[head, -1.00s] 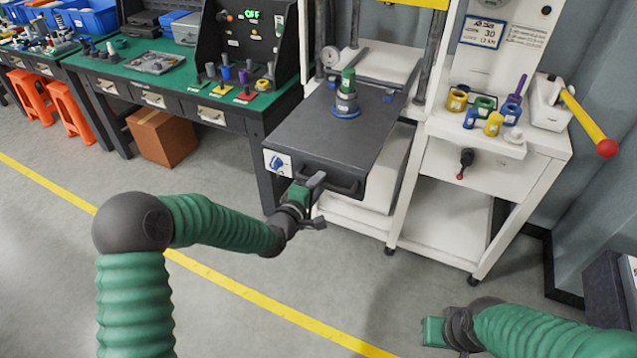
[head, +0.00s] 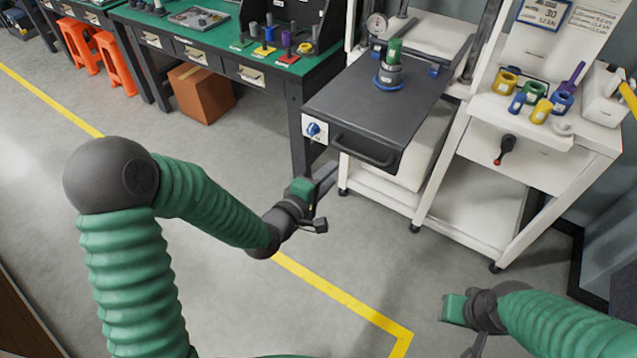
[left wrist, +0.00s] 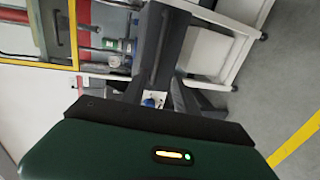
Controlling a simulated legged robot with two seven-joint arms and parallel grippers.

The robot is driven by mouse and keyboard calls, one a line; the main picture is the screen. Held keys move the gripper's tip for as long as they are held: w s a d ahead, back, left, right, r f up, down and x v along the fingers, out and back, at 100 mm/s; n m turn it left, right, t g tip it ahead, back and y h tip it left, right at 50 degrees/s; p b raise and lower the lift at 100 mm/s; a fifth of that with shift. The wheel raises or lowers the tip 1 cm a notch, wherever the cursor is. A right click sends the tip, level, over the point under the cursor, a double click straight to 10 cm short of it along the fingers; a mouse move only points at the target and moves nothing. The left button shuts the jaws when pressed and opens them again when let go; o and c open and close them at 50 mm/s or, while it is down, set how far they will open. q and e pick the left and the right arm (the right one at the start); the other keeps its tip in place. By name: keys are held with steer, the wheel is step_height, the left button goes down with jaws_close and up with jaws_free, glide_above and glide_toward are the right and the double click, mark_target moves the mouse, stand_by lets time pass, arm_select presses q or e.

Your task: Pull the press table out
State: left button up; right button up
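The press table (head: 345,100) is a dark grey slab on the white press stand in the head view, standing out past the stand's front posts. Rails show behind it. Its front has a bar handle (head: 364,152) and a white plate with a blue knob (head: 314,129). A green-topped grey cylinder on a blue base (head: 391,65) stands upright on it. My left gripper (head: 325,183) is open and empty, below and left of the handle, apart from it. The table's knob shows small in the left wrist view (left wrist: 152,101). My right gripper (head: 447,309) is low at right; its fingers cannot be made out.
A green-topped bench (head: 225,50) stands left of the press, with a cardboard box (head: 203,93) under it and orange stools (head: 113,68) beside. A white side counter (head: 520,145) with coloured parts and a lever stands right. Grey floor with yellow lines (head: 330,293) is clear in front.

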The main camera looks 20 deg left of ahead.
arm_select(q)
steer(key=shift+v, duration=2.15)
